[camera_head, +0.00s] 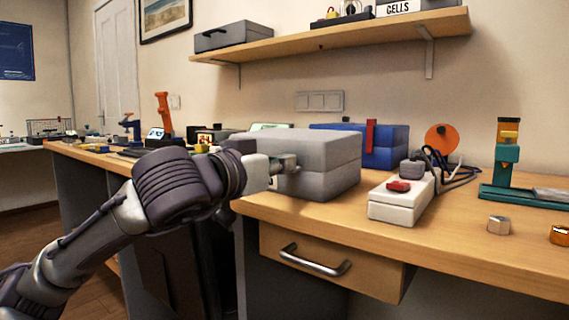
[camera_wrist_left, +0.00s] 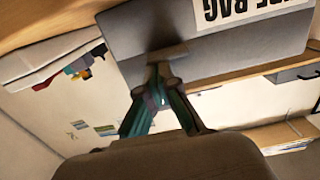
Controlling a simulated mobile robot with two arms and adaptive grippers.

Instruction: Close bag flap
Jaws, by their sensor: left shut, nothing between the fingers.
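The grey bag (camera_head: 325,146) is a box-like case on the wooden workbench. Its upper part lies flat over the lower part, with a seam between them, and I see no raised flap. In the left wrist view the bag (camera_wrist_left: 225,52) shows a white label with upside-down lettering, partly cut off, ending in "BAG". My left gripper (camera_head: 289,162) is shut and empty at the bag's left front side, near the seam. In the left wrist view its fingertips (camera_wrist_left: 160,72) are together at the bag's edge; I cannot tell whether they touch. My right gripper is out of view.
A blue case (camera_head: 385,146) stands behind the bag. A white box with a red switch (camera_head: 399,186) and dark cables stand to its right. A teal stand (camera_head: 507,165) is farther right. A drawer handle (camera_head: 315,262) juts out below.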

